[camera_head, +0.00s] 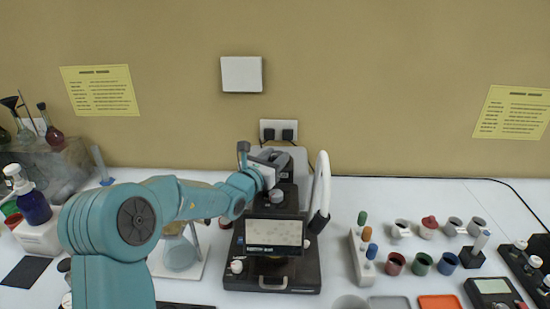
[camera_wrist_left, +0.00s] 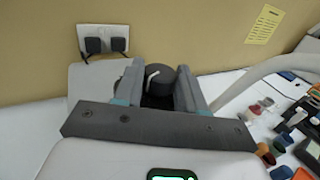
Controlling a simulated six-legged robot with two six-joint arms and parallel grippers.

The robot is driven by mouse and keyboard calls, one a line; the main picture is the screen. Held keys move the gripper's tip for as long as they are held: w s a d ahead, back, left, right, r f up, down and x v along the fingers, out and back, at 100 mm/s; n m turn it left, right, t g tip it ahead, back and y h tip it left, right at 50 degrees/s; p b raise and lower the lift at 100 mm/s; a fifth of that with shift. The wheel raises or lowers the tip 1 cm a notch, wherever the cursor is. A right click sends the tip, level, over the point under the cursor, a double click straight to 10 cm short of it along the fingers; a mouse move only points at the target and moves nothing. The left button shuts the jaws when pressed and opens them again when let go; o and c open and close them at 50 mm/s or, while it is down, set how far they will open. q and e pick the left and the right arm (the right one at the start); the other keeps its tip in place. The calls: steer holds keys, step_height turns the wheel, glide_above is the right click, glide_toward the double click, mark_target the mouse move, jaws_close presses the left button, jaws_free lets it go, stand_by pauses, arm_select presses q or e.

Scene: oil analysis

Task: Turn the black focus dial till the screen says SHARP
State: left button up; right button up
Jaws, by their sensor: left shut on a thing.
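The dark analysis instrument (camera_head: 236,272) stands on the white table. Its screen (camera_head: 273,232) shows a pale picture with small specks, and the wording on the bar below is too small to read. My left gripper (camera_head: 281,164) reaches over the instrument's top from the left. In the left wrist view its two fingers (camera_wrist_left: 160,88) are shut on the sides of a round black dial (camera_wrist_left: 161,75) with a white line on its top. In the head view the fingers and wrist largely hide this dial. My right gripper is not in view.
A white curved arm (camera_head: 321,185) rises just right of the instrument. Further right are a rack with coloured-top tubes (camera_head: 362,250), several cups (camera_head: 420,263) and an orange tray (camera_head: 440,302). A glass flask (camera_head: 181,255) stands left. The wall socket (camera_head: 278,130) is behind.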

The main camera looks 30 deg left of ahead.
arm_select(q)
steer(key=shift+h, duration=0.3)
steer(key=m+h, duration=0.1)
steer(key=m+h+p, duration=0.1)
steer(key=shift+a+h, duration=0.25)
steer(key=shift+h, duration=0.15)
steer(key=m+h+p, duration=0.1)
steer(key=h, duration=0.1)
steer(key=m+g+h+p, duration=0.1)
steer(key=h+p, duration=0.1)
steer(key=shift+a+r+m, duration=0.1)
steer(key=shift+a+m, duration=0.1)
steer(key=shift+m, duration=0.2)
steer(key=m+g+h+p, duration=0.1)
steer(key=h+p, duration=0.1)
steer(key=shift+w+m+h, duration=0.1)
steer(key=shift+m+h, duration=0.2)
steer(key=shift+m, duration=0.1)
steer(key=shift+w+a+f+m+g+h+p, duration=0.1)
steer(key=shift+m+g+h+p, duration=0.25)
steer(key=shift+m+g+h, duration=0.4)
steer(key=shift+f+m+g+h+p, duration=0.1)
steer(key=shift+m+g+h+p, duration=0.2)
steer(key=shift+m+g+h, duration=0.65)
steer(key=shift+h, duration=0.4)
steer(key=o, duration=1.1)
